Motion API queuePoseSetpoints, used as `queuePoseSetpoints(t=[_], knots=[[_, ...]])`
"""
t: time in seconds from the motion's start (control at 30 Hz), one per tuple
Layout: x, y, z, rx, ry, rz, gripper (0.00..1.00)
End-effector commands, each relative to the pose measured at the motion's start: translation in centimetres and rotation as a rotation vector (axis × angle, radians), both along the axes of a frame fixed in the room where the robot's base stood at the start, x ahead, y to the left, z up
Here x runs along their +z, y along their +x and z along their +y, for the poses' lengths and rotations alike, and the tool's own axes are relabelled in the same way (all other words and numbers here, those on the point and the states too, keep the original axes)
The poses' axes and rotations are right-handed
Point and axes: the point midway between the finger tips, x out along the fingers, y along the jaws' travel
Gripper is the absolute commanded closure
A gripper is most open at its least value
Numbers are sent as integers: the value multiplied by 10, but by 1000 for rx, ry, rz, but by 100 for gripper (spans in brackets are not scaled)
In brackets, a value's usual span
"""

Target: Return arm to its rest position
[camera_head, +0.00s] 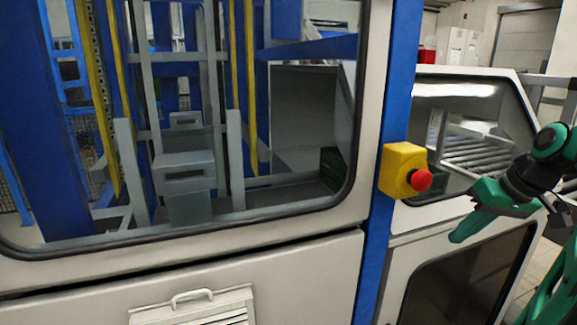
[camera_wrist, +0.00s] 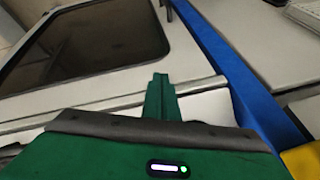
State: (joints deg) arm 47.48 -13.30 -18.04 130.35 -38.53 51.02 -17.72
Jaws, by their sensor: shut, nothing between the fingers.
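My gripper (camera_head: 466,225) is at the right of the head view, in front of the white machine housing. Its green fingers point left and down and hold nothing. In the wrist view the fingers (camera_wrist: 160,95) are together, with pale housing and a dark window beyond them. My green and black arm reaches in from the right edge of the head view. The tip is to the right of and below the red emergency-stop button (camera_head: 421,180) on its yellow box (camera_head: 396,168), apart from it in the picture.
A blue post (camera_head: 385,110) carries the yellow box. To its left is a large window (camera_head: 305,120) with a blue and yellow mechanism and grey crates (camera_head: 186,175) behind it. At the right, a roller conveyor (camera_head: 480,152) shows through an opening. A vent with a handle (camera_head: 192,297) is low in front.

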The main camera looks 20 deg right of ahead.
Motion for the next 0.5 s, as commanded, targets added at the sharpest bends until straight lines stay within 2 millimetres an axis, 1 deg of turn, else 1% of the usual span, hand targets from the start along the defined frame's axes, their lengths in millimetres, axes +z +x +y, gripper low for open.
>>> queuePoseSetpoints(t=[0.03, 0.17, 0.2, 0.27, 0.4, 0.5], knots=[[-7, -1, 17, -6, 8, 38, 100], [-27, -15, 49, -57, 21, 144, 100], [-33, -21, 59, -75, 23, 176, 100], [-41, -30, 71, -101, 21, 225, 100], [-59, -57, 96, -164, 3, 329, 100], [-69, -77, 108, -208, -15, 390, 100]])
